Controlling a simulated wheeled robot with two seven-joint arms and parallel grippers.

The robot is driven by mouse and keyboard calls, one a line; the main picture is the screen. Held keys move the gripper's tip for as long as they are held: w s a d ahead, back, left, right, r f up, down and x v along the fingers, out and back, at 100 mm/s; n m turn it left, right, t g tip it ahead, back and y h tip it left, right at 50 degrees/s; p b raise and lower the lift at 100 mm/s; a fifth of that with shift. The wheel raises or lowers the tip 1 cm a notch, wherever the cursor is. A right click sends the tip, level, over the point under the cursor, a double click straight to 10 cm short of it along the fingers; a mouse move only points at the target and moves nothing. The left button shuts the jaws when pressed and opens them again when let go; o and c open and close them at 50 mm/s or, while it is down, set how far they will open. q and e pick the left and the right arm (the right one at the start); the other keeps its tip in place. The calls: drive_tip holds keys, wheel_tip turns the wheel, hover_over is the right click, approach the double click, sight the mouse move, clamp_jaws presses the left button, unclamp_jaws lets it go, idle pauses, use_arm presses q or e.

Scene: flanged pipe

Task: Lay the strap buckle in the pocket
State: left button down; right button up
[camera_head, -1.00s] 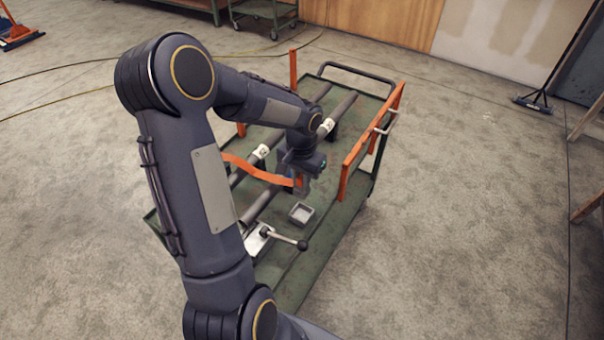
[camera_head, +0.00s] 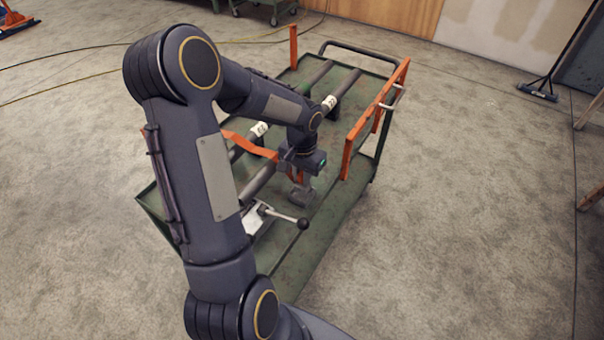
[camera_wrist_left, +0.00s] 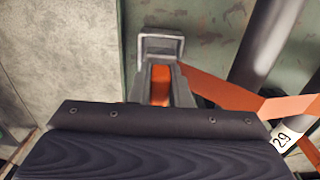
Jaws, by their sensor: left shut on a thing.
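My left gripper (camera_head: 300,192) reaches down over the cart and is shut on the end of the orange strap (camera_head: 241,139). In the left wrist view the fingers (camera_wrist_left: 159,88) have orange between them, and the strap (camera_wrist_left: 215,92) runs off to the right from them. The buckle itself is mostly hidden by the fingers. The small square grey pocket (camera_wrist_left: 160,35) lies right at the fingertips in the left wrist view. In the head view the gripper covers most of it. I cannot tell whether the buckle touches the pocket floor. My right gripper is not in view.
A clamp lever with a black knob (camera_head: 303,223) stands close in front of the gripper. Dark pipes (camera_head: 347,82) run along the green cart (camera_head: 325,225). An orange rail (camera_head: 376,117) stands on its right side.

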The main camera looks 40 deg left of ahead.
sight(301, 173)
use_arm(q)
drive_tip(key=shift+f+b, duration=0.35)
drive_tip(key=shift+f, duration=0.4)
drive_tip(key=shift+s+f+b, duration=0.15)
drive_tip(key=shift+f+b, duration=0.4)
drive_tip(key=shift+f, duration=0.05)
idle(0.4)
drive_tip(key=c, duration=1.3)
unclamp_jaws()
drive_tip(key=shift+r, duration=0.1)
wheel_tip(301, 173, up, 8)
drive_tip(key=shift+f+p, duration=0.25)
drive_tip(key=shift+p, duration=0.1)
drive_tip(key=shift+r, duration=0.1)
